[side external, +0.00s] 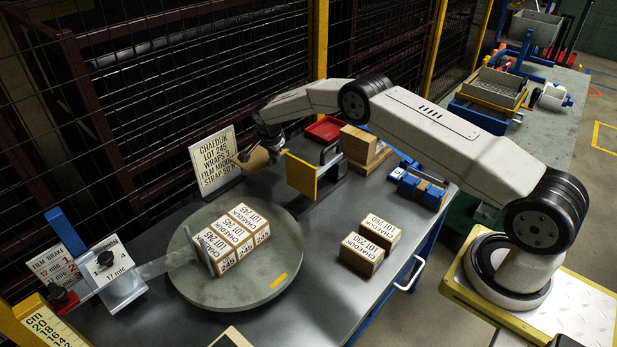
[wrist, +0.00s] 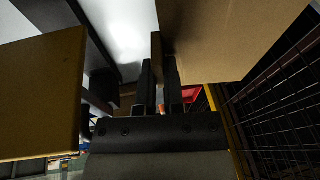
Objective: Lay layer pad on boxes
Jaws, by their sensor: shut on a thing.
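The layer pad (side external: 254,159) is a thin brown cardboard sheet, tilted in the air at the back of the table. My gripper (side external: 272,150) is shut on its edge; in the wrist view the fingers (wrist: 162,66) meet at the pad (wrist: 222,38), which extends up and right. The boxes (side external: 233,240) stand in a row on the round grey turntable (side external: 245,291), labelled CHAEDUK LOT 245. The pad is apart from them, behind and above. The fingertips are small and partly hidden in the side view.
A yellow plate (side external: 301,177) stands close right of the pad and fills the left of the wrist view (wrist: 40,90). A lot sign (side external: 214,158) stands behind the turntable. Other boxes (side external: 369,246), with different lot labels, stand to the right. A film-brake stand (side external: 116,277) is left.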

